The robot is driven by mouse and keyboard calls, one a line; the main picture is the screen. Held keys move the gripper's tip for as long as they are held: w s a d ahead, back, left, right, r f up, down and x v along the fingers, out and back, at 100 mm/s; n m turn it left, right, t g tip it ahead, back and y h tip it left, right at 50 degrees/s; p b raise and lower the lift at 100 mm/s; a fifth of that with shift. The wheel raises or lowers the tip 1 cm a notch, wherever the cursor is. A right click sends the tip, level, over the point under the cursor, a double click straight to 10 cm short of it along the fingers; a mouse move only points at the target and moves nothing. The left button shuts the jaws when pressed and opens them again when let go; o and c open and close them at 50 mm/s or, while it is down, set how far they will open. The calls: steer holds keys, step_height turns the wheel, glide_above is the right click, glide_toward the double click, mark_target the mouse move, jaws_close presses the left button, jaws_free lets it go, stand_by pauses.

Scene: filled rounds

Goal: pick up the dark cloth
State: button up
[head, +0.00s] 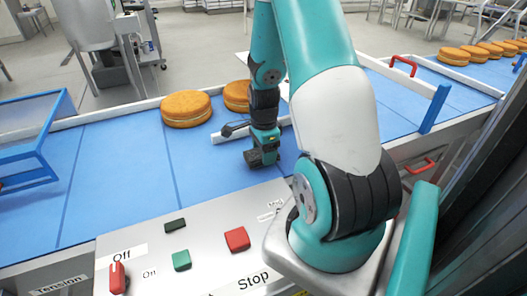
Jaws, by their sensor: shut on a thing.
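My gripper (263,157) points down over the blue conveyor belt near its front edge, just behind the control panel. It is shut on a small dark thing, the dark cloth as far as I can tell. The cloth is mostly hidden by the fingers and blends with their dark colour. I cannot tell whether it touches the belt. No other dark cloth shows clearly on the belt.
Two filled cake rounds, one to the left (186,109) and one behind my gripper (237,96), lie on the belt (120,165). A control panel (205,250) with red and green buttons is in front. A blue frame (30,140) stands at left; the belt between is clear.

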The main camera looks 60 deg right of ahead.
step_height(320, 180, up, 18)
steer(key=p, duration=1.4)
steer(key=shift+p, duration=0.35)
steer(key=shift+o, duration=0.8)
steer(key=shift+r, duration=0.1)
